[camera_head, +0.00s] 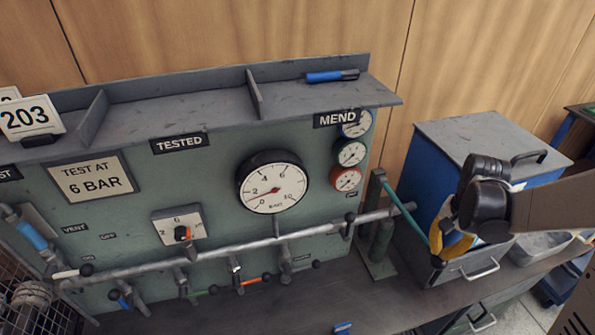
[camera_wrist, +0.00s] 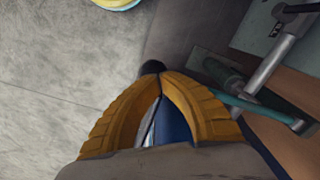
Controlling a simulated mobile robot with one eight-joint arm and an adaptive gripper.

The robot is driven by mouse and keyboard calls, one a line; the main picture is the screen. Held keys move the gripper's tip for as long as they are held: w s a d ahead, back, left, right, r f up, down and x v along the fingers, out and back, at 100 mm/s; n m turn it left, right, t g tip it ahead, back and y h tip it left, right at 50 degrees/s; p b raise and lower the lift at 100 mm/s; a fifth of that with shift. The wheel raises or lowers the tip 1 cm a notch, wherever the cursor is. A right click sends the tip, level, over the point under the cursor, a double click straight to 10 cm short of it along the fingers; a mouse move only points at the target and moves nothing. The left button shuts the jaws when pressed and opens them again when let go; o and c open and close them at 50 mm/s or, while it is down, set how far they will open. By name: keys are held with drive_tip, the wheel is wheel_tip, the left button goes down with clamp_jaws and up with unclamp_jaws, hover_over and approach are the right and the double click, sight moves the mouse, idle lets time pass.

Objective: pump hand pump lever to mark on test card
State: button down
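The hand pump (camera_head: 383,232) is a green post at the bench's right, with a teal lever (camera_head: 399,207) slanting down right. The lever (camera_wrist: 262,112) crosses behind my right finger in the wrist view; its black end (camera_wrist: 152,67) shows past the fingertips. My gripper (camera_head: 455,246), with yellow-orange fingers, is at the lever's outer end. The fingertips (camera_wrist: 160,76) are together, across the lever rather than around it; contact is unclear. The test card (camera_head: 91,178) reads TEST AT 6 BAR. The large gauge's (camera_head: 273,182) red needle points low, apparently between 0 and 2.
A blue cabinet (camera_head: 422,192) with a grey top stands right of the pump, close to my gripper. A long grey pipe (camera_head: 245,247) with several small valve levers crosses the panel front. Small gauges (camera_head: 350,152) sit on the panel's right. The bench front is mostly clear.

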wheel_tip(320, 180, up, 12)
drive_tip(key=p, duration=0.8)
drive_tip(key=shift+f, duration=0.1)
idle(0.3)
drive_tip(key=shift+f+b, duration=8.8)
drive_tip(key=shift+f, duration=1.5)
wheel_tip(320, 180, up, 21)
drive_tip(key=p, duration=1.5)
drive_tip(key=shift+f, duration=0.15)
